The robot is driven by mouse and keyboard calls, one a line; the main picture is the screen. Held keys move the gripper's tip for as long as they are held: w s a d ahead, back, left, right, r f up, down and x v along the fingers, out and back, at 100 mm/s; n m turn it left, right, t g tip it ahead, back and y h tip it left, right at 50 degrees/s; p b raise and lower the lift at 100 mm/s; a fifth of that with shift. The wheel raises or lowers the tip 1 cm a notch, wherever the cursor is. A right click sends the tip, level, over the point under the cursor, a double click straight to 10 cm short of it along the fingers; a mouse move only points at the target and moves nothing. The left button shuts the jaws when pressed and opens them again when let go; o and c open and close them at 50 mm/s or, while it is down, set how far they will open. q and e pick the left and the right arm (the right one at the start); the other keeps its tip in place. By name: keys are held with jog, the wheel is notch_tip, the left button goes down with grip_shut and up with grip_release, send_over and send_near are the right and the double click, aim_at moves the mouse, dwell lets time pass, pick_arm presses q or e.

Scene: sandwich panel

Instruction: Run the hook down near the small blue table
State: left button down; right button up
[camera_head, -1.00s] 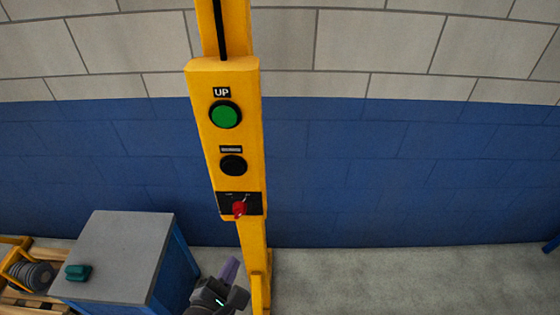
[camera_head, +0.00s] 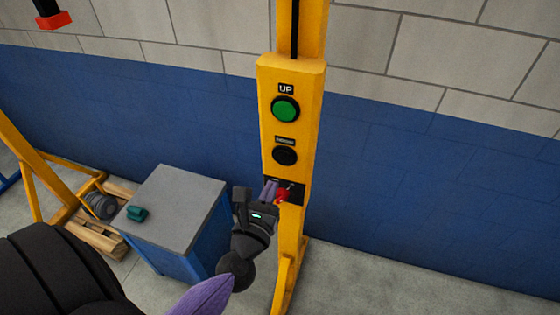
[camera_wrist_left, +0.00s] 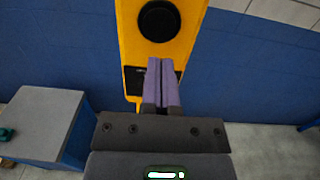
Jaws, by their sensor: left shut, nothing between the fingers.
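The yellow control post (camera_head: 290,75) carries a green UP button (camera_head: 285,109), a black button (camera_head: 285,155) with an unreadable label, and a red switch (camera_head: 283,195) on a dark plate. The black button also shows in the left wrist view (camera_wrist_left: 158,20). My left gripper (camera_head: 270,190) is shut and empty, its purple fingertips close beside the red switch; I cannot tell if they touch it. In the wrist view the fingers hide the switch. The small blue table (camera_head: 180,195) with a grey top stands left of the post. A red and black piece (camera_head: 50,16) hangs at top left, possibly the hook block.
A small teal object (camera_head: 137,213) lies on the blue table. A wooden pallet (camera_head: 95,237) with a dark ribbed part (camera_head: 99,205) and a yellow frame (camera_head: 30,170) stand further left. A blue and grey wall runs behind. The floor right of the post is clear.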

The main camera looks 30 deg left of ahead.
aim_at(284, 159)
pick_arm(q)
jog(key=x, duration=0.6)
jog(key=shift+w, duration=0.3)
